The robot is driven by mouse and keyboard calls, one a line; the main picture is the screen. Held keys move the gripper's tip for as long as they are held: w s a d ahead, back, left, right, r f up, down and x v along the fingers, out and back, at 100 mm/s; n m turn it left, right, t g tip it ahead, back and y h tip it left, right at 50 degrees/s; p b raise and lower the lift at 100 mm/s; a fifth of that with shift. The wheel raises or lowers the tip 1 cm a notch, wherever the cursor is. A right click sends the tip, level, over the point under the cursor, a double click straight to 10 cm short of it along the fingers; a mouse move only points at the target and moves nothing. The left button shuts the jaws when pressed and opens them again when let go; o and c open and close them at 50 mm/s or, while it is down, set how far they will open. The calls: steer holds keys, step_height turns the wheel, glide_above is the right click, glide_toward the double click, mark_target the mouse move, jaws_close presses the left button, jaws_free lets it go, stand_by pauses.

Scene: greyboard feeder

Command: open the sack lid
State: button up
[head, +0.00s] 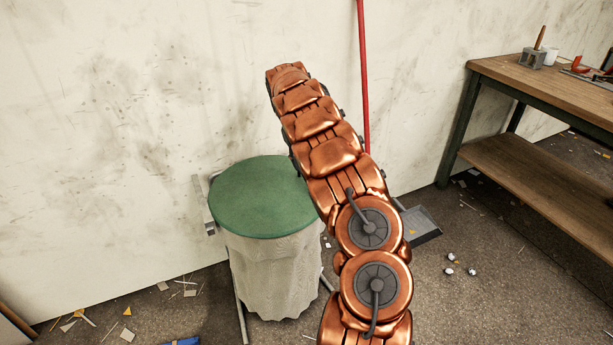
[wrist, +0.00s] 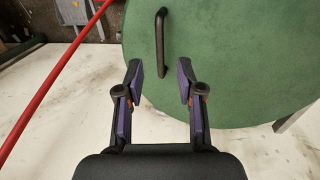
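The green round lid (head: 262,197) lies flat, closed over a pale cloth sack (head: 272,272) held in a metal stand. The lid fills much of the wrist view (wrist: 240,60). A black bar handle (wrist: 161,43) stands on the lid in the wrist view. My gripper (wrist: 159,80) is open and empty. Its two fingers are apart, and the handle shows beyond the fingertips, roughly in line with the gap between them. I cannot tell the distance from fingertips to handle. In the head view my copper arm covers the lid's right edge, and the handle and gripper do not show.
A red pole (head: 364,80) stands by the wall right of the lid, with a dustpan (head: 420,223) on the floor nearby. A wooden workbench (head: 540,85) stands at the right. The stained wall is close behind the sack. Scraps and several small shiny balls lie on the floor.

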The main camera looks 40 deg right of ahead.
steer(key=f, duration=0.4)
steer(key=d+f, duration=0.1)
steer(key=f, duration=0.1)
steer(key=shift+s+d+f, duration=0.1)
steer(key=shift+s+f, duration=0.15)
steer(key=shift+f, duration=0.05)
jaws_close()
stand_by(0.4)
